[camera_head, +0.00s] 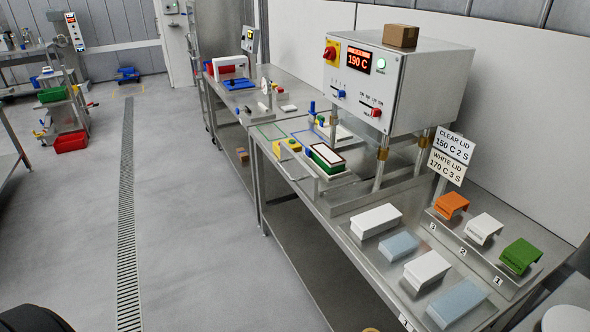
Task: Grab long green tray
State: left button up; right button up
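A green tray-like piece (520,255) rests at the right end of a small rack on the steel bench, by the label 1. A white piece (483,229) and an orange piece (451,206) stand in the same row, by labels 2 and 3. Another green-sided piece with a dark red and white top (327,158) sits in front of the sealing machine. I cannot tell which green piece is the long tray. Neither of my grippers is in view.
The sealing machine (397,88) reads 190 C and carries a cardboard box (400,36). White and pale blue blocks (398,245) lie on a front plate. A lid sign (449,157) stands behind. A cart (62,108) holds green and red bins. The floor (185,215) left of the bench is clear.

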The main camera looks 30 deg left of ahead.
aim_at(326, 157)
jog(key=j+z, duration=0.35)
jog(key=j, duration=0.3)
jog(key=j+z, duration=0.35)
jog(key=j, duration=0.3)
